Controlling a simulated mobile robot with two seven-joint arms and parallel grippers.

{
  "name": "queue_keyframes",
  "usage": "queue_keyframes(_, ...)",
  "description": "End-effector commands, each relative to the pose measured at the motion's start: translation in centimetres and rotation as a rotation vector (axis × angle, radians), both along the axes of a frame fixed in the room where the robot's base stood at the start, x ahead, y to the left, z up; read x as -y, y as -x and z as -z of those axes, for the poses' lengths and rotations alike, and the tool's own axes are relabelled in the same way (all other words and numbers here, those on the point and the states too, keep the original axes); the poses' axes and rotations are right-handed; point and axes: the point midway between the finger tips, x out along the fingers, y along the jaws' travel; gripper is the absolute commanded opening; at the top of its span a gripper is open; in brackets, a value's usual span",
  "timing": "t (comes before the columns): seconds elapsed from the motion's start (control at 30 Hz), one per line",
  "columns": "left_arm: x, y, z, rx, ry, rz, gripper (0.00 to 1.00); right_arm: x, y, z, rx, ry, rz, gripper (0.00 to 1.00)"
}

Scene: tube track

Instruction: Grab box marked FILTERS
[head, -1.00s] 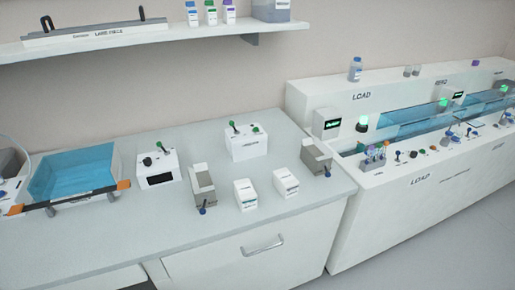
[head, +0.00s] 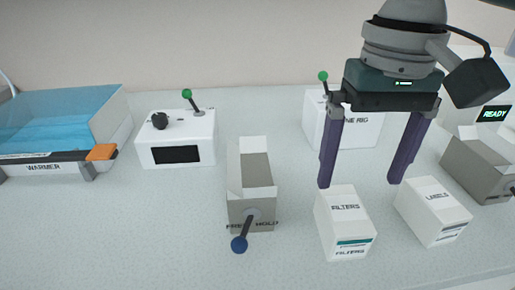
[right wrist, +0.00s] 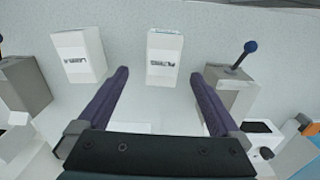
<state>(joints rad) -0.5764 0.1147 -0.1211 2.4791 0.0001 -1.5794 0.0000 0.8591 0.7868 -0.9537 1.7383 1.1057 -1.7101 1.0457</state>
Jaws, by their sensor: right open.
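The white FILTERS box (head: 343,225) stands upright on the bench in the head view, with a teal band low on its front. It also shows in the right wrist view (right wrist: 166,57), between the lines of the two fingers. My right gripper (head: 359,185) is open and empty, its purple fingers pointing down above and just behind the box. The fingers appear apart from the box. In the right wrist view the fingertips (right wrist: 160,73) spread wider than the box. My left gripper is in neither view now.
A similar white box (head: 433,212), apparently marked LABELS, stands right of FILTERS. A grey holder (head: 250,190) with a blue-knobbed lever is to the left. A white rig (head: 312,120) is behind the gripper; another grey holder (head: 477,165) is far right. The bench front is clear.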

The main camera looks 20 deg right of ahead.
Motion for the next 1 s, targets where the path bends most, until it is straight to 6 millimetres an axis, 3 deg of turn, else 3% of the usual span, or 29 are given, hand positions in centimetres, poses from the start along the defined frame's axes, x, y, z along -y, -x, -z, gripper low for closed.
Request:
queue_keyframes(0.1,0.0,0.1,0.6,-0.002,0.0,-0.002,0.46,0.0,0.1,2.1,-0.004,0.0,-0.002,1.0)
queue_keyframes(0.33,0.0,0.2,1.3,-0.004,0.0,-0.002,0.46,-0.2,-0.2,4.3,0.0,-0.001,-0.005,1.0)
queue_keyframes(0.6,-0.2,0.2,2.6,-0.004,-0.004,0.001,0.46,-0.3,-0.6,8.2,0.0,0.0,-0.007,1.0)
queue_keyframes(0.9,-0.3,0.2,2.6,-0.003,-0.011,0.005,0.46,-0.3,-0.6,8.6,0.002,0.001,-0.008,1.0)
queue_keyframes(1.0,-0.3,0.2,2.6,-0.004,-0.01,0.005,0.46,-0.3,-0.6,8.6,0.002,0.001,-0.008,0.89)
